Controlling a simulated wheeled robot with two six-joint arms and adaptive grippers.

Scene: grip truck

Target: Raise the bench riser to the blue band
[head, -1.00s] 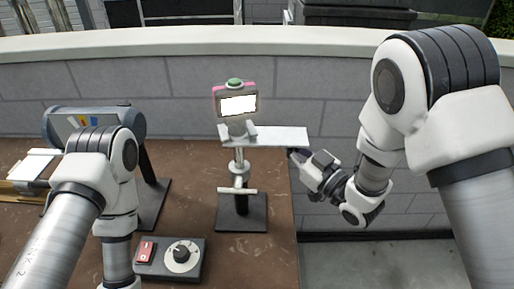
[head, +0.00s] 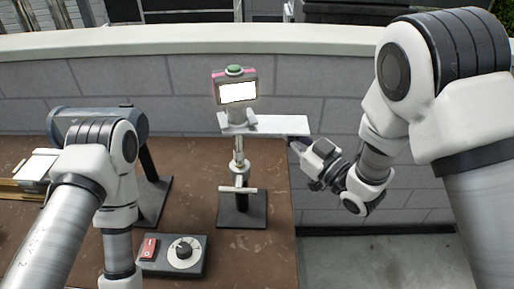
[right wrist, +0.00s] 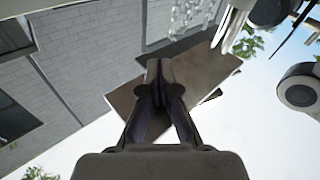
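The bench riser (head: 240,175) stands upright on a dark square base (head: 242,210), with a thin post, a T-shaped cross handle (head: 238,190) and a pale flat plate (head: 280,125) on top that juts to the right. A device with a white screen (head: 237,92), pink sides and a green button sits on the plate's left part. My right gripper (head: 295,146) is just under the plate's right end. In the right wrist view its fingers (right wrist: 156,75) are together against the plate's underside (right wrist: 200,75). I cannot make out a blue band on the post. My left gripper is below the picture.
A control box (head: 172,257) with a red switch and a round knob lies in front of the riser. A grey cylinder on a stand (head: 100,122) is at the left, partly behind my left arm. The brown table (head: 275,240) ends right of the riser; a block wall runs behind.

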